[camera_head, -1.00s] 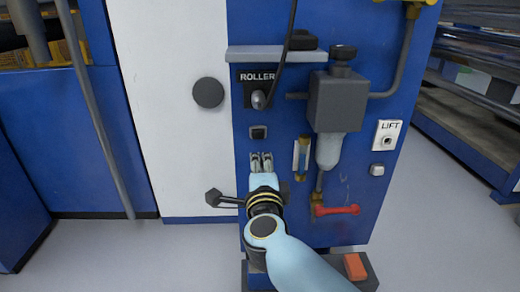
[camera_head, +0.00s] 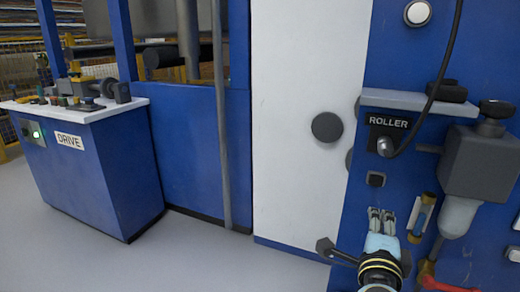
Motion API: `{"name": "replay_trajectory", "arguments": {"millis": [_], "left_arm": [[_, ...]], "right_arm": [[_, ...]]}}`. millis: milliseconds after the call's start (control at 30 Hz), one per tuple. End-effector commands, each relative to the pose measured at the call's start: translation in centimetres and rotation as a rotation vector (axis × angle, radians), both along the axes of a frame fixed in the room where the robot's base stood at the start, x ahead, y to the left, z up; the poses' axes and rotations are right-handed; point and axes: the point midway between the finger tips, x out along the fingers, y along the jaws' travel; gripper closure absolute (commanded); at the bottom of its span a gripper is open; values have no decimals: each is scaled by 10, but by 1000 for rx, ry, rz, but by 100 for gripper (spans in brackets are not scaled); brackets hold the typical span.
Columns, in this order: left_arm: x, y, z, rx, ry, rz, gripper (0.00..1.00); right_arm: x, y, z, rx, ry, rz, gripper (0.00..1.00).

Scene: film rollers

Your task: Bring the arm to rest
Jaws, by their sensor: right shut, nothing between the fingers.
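My right gripper (camera_head: 381,221) is at the lower right in the head view, in front of the blue machine panel (camera_head: 350,225). Its fingers point up and are shut with nothing between them. A small dark switch (camera_head: 376,179) is just above the fingertips. The ROLLER plug socket (camera_head: 388,133) with its cable is higher up. I cannot tell whether the fingers touch the panel. My left gripper is not in view.
A dark lever knob (camera_head: 325,246) is left of my right gripper. A grey filter unit (camera_head: 485,165) and a red handle (camera_head: 430,275) are at its right. The blue DRIVE console (camera_head: 110,170) stands at the left. The floor (camera_head: 190,255) between is clear.

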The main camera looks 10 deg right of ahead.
Motion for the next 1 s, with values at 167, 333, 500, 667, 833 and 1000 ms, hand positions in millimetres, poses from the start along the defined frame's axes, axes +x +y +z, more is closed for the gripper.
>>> {"name": "replay_trajectory", "arguments": {"millis": [167, 333, 500, 667, 833, 1000], "left_arm": [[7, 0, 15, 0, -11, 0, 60], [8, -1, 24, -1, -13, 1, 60], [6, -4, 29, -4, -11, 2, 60], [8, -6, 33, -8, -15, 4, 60], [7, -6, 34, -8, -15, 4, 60], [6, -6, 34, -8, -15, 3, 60]], "right_arm": [[-44, -1, -81, -176, 247, 107, 100], [-120, 16, -201, -457, 623, 396, 100], [-227, 22, -298, -662, 965, 710, 100], [-344, 16, -361, -801, 1257, 1017, 100], [-449, 4, -393, -897, 1491, 1308, 100], [-502, -2, -402, -951, 1611, 1496, 100]]}}
